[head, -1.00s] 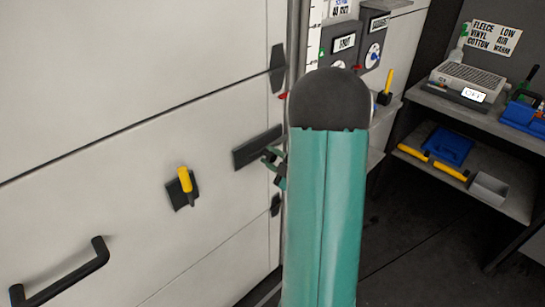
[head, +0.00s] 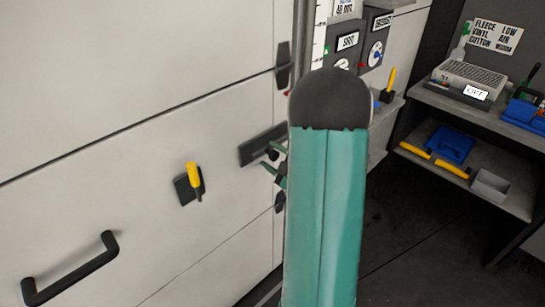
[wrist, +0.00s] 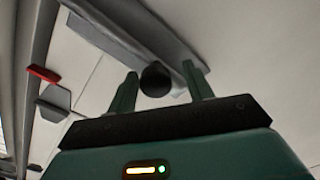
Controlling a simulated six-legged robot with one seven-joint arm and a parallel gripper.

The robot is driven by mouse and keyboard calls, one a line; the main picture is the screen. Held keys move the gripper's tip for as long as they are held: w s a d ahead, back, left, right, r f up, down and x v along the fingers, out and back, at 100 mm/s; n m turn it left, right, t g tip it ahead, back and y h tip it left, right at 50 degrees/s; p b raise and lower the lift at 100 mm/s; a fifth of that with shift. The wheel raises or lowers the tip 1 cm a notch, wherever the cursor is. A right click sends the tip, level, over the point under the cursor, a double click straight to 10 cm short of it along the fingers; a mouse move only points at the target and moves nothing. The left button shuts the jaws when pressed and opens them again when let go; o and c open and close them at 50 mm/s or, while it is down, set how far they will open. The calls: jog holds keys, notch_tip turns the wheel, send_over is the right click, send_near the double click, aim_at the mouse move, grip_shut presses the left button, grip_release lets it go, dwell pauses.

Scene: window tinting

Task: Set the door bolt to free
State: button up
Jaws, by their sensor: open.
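The pale door panel (head: 120,150) fills the left of the head view. A dark oblong plate (head: 250,153) on it, by its right edge, looks like the bolt. In the wrist view the plate (wrist: 135,30) bears a round black knob (wrist: 155,82). My gripper (head: 270,157) is open at the plate's right end. In the wrist view its green fingers (wrist: 160,72) stand on either side of the knob, with gaps. I cannot tell whether they touch it. My teal arm hides the area to the right.
A yellow-handled lever (head: 195,178) on a dark square plate and a black pull handle (head: 75,270) are on the door. Gauge boxes (head: 347,42) stand behind my arm. A shelf unit (head: 490,125) with tools is at the right. A red tab (wrist: 42,74) shows in the wrist view.

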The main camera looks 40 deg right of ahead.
jog(key=shift+s, duration=0.15)
jog(key=s, duration=1.3)
jog(key=shift+s+d, duration=0.2)
jog(key=shift+s, duration=0.1)
jog(key=w+a+r+m+g+h, duration=0.65)
jog(key=w+r, duration=0.35)
jog(key=w, duration=0.2)
jog(key=s+a+r+m+g+y, duration=0.1)
jog(key=s+a+g+y, duration=0.1)
jog(key=s+a, duration=0.3)
jog(key=s+a+r+m+g+y, duration=0.1)
jog(key=s+a, duration=0.3)
jog(key=a, duration=0.7)
jog(key=s+a+r+m+g+y, duration=0.1)
jog(key=s+a+m+g+y, duration=0.1)
jog(key=s+a, duration=0.3)
jog(key=a+g+y, duration=0.1)
jog(key=a, duration=0.3)
jog(key=shift+s+m, duration=0.3)
jog(key=shift+m, duration=0.05)
